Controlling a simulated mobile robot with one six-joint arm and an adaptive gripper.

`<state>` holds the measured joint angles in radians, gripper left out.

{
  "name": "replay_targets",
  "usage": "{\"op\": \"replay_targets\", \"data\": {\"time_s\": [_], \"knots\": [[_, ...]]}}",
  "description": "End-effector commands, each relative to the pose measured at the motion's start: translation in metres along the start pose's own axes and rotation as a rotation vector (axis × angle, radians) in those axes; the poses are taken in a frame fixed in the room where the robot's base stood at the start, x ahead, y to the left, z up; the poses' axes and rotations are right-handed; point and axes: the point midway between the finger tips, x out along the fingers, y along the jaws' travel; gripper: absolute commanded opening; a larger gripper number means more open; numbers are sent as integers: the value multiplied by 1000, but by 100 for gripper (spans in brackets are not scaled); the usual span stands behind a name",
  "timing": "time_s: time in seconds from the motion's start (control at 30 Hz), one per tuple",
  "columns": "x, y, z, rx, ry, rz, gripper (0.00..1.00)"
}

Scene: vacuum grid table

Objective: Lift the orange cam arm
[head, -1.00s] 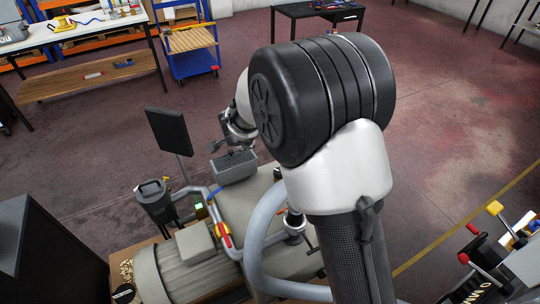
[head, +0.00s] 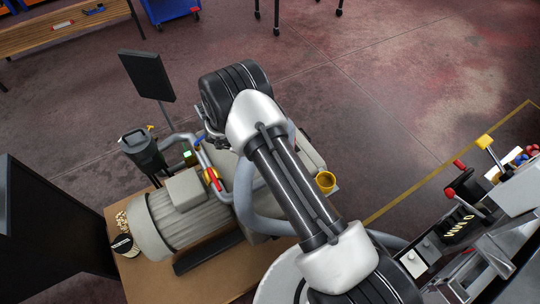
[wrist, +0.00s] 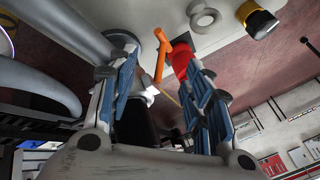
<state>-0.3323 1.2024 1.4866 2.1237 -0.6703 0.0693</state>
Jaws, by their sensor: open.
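The orange cam arm (wrist: 160,62) shows in the wrist view as a slim bar with a bent upper end, just below a pale machine surface. A red part (wrist: 180,62) is close to its right side. My gripper (wrist: 162,72) is open, with one blue-padded finger to the left and one to the right. The cam arm appears between the fingertips in the picture; I cannot tell whether they touch it. In the head view my arm hides the gripper's fingers, and I cannot make out the orange cam arm there.
A dark screen (head: 146,75) stands behind. Red and yellow levers (head: 485,142) are at the right.

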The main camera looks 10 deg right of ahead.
Motion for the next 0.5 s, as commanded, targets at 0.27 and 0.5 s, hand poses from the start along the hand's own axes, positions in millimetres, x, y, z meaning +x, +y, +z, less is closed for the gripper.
{"op": "replay_targets", "data": {"time_s": [0.27,0.5], "knots": [[63,1,1,0,0,0,46],[94,0,1,0,-1,-1,46]]}}
